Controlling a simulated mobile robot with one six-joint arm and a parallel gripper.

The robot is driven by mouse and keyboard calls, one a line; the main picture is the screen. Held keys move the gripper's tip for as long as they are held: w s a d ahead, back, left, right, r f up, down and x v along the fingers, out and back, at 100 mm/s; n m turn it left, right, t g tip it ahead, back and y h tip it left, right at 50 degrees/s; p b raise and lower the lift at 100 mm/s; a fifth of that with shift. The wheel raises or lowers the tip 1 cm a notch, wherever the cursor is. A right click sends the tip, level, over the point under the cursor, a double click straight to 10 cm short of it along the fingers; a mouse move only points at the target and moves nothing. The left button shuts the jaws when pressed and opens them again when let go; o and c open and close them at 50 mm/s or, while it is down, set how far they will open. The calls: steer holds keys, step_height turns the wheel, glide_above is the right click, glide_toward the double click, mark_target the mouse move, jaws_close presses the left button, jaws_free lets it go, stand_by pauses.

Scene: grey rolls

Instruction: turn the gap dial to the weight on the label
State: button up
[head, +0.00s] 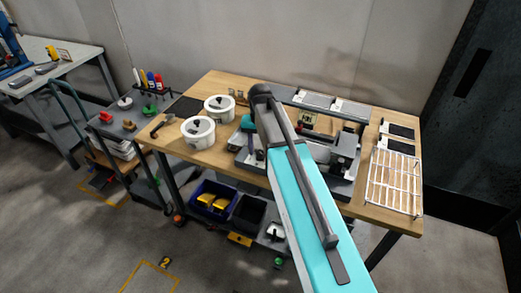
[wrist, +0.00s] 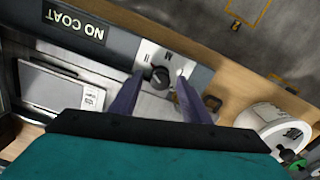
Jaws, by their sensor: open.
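The gap dial (wrist: 159,76) is a small black knob on a pale plate (wrist: 150,54) with dark marks, one like an M and one like two bars. My gripper (wrist: 160,79) is open in the wrist view, its two purple fingers on either side of the dial with space between. I cannot tell whether the fingertips are at the dial's height. A white tub (wrist: 262,119) at the right carries a dark printed mark, too small to read surely. In the head view my arm hides the dial and most of the gripper.
A dark strip reading NO COAT (wrist: 75,25) lies beside the dial plate. In the head view, two white lidded tubs (head: 219,112) stand left on the wooden bench (head: 215,83). A white wire rack (head: 393,182) stands right. A tool cart (head: 115,125) is further left.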

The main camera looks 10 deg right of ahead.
mark_target(260, 152)
steer(key=shift+r, duration=0.1)
step_height(260, 152, up, 14)
steer(key=b, duration=0.3)
steer(key=shift+f, duration=0.2)
stand_by(0.5)
steer(key=shift+f, duration=0.1)
